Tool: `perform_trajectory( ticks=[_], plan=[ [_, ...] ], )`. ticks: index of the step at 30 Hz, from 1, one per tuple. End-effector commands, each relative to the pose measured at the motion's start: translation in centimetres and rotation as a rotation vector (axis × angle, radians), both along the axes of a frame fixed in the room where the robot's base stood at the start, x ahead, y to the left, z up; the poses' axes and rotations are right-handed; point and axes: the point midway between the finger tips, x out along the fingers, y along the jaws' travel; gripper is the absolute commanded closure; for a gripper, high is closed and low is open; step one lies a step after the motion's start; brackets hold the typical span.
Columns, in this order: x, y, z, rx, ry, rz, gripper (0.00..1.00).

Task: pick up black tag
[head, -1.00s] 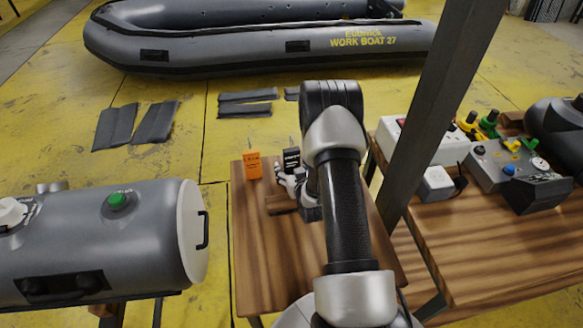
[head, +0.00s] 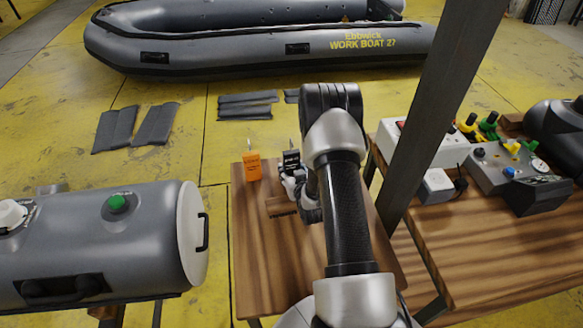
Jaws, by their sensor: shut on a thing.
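The black tag (head: 291,157) stands upright near the far edge of the small wooden table (head: 262,245), with a thin wire or loop at its top. My gripper (head: 289,171) is at the tag's lower part, shut on it. My arm hides part of the gripper and the table to the right. I cannot tell whether the tag's bottom touches what is beneath it.
An orange tag (head: 252,166) stands close to the left of the black tag. A wooden block (head: 281,206) lies just in front. A grey cylinder (head: 150,235) is at left. A dark post (head: 432,125) and a bench with control boxes (head: 492,165) are at right.

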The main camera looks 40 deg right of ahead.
Motion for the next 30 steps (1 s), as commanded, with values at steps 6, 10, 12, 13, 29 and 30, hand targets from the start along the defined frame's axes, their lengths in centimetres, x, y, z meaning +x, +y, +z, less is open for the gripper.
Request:
perform_trajectory(
  ticks=[6, 10, 12, 13, 29, 30],
  plan=[
    [0.0, 0.0, 0.1, 0.0, 0.0, 0.0, 0.79],
    [0.0, 0.0, 0.7, 0.0, -0.001, 0.0, 0.79],
    [0.0, 0.0, 1.4, -0.001, -0.002, 0.0, 0.79],
    [0.1, 0.0, 1.7, -0.001, -0.003, 0.0, 0.79],
    [0.1, -0.1, 15.5, -0.003, -0.004, -0.001, 0.79],
    [0.1, -0.1, 16.3, -0.002, -0.005, -0.001, 0.79]
  ],
)
